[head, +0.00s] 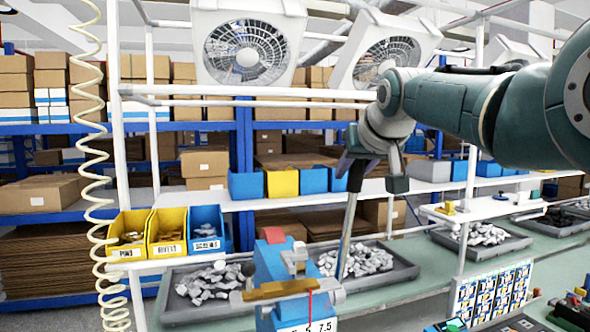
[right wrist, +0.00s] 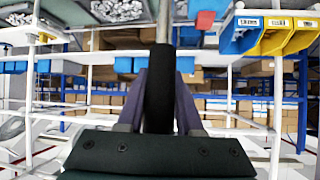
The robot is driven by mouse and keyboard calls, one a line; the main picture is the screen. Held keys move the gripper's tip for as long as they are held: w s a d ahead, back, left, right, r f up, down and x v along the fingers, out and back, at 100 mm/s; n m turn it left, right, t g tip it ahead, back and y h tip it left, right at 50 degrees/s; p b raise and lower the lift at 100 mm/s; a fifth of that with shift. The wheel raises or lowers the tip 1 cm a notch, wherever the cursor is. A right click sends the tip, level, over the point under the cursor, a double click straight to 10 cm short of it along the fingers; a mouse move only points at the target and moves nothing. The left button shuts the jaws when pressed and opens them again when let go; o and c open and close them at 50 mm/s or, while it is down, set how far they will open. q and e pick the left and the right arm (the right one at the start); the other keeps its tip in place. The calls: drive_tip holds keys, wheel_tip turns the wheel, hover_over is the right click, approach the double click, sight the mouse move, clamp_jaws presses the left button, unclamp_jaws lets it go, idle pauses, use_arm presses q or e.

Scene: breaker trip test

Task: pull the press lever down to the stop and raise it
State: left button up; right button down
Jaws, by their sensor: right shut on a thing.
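The press (head: 268,265) stands at the front middle of the bench in the head view. It has a blue body, a red top, a brass-coloured bar across its front and a white label. Its lever (head: 347,235) is a metal rod on the right side, rising steeply with a slight lean to the right. My right gripper (head: 363,162) is shut on the lever's upper end. In the right wrist view, the black handle (right wrist: 160,90) of the lever sits between the two purple fingers. The lever's lower joint is partly hidden behind the press. My left gripper is not in view.
A grey tray of metal parts (head: 172,312) lies left of the press, and another tray (head: 408,272) lies behind the lever. Yellow and blue bins (head: 167,238) stand at left. A coiled cable (head: 98,210) hangs at far left. A card board (head: 490,293) stands at right.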

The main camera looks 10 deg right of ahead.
drive_tip(key=shift+s+f, duration=0.1)
drive_tip(key=shift+f, duration=0.05)
drive_tip(key=c, duration=0.6)
unclamp_jaws()
drive_tip(key=shift+r, duration=0.2)
drive_tip(key=shift+b+v, duration=0.35)
drive_tip(key=shift+v, duration=0.8)
drive_tip(key=shift+b+v, duration=2.15)
drive_tip(key=shift+v, duration=1.6)
drive_tip(key=shift+f, duration=0.15)
